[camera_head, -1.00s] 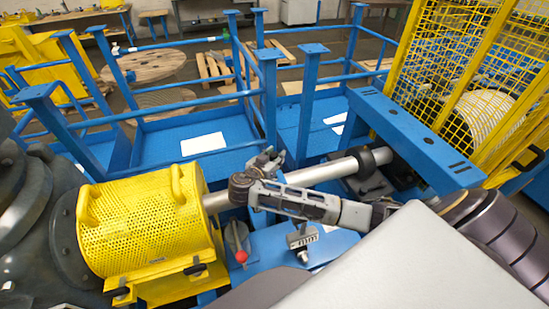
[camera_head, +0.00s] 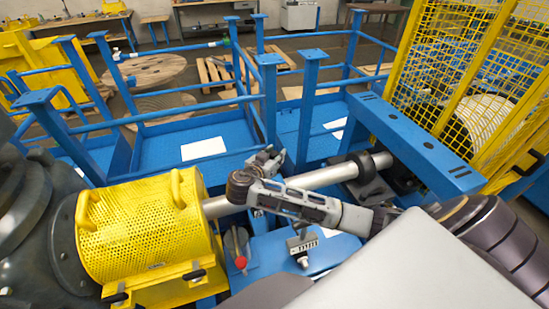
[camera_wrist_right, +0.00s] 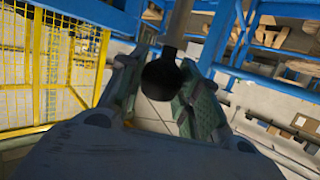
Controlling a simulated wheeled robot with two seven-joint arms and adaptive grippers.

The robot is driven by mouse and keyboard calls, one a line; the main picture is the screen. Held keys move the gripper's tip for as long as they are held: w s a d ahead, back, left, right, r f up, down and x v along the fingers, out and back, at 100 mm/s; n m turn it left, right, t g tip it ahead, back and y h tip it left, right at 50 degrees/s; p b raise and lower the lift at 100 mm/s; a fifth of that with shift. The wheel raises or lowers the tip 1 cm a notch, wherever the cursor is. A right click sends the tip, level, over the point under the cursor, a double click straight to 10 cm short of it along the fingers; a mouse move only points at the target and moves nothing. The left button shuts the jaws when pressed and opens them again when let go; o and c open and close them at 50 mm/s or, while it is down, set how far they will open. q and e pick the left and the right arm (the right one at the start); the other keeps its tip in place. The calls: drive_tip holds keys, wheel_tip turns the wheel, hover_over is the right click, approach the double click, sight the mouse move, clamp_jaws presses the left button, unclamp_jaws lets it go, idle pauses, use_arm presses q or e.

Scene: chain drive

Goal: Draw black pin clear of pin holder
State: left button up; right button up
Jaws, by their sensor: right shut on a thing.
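My right gripper (camera_head: 266,162) reaches in from the right, above the steel shaft beside the yellow perforated guard. In the right wrist view its two fingers (camera_wrist_right: 162,88) close around a dark, round-ended piece, which I take for the black pin (camera_wrist_right: 161,74). A dark rod extends beyond it towards the top of that picture. A small grey block with a row of dark marks (camera_head: 302,244), perhaps the pin holder, stands on the blue bed below my arm. My left gripper is out of view.
The yellow guard (camera_head: 150,230) stands close left of my wrist. A red-knobbed lever (camera_head: 240,261) is just below. The steel shaft (camera_head: 335,172) runs right into a black bearing. A blue beam (camera_head: 412,140) and yellow mesh cage (camera_head: 450,60) bound the right. Blue railings stand behind.

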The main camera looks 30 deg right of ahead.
drive_tip(key=shift+r, duration=1)
drive_tip(key=shift+r, duration=0.1)
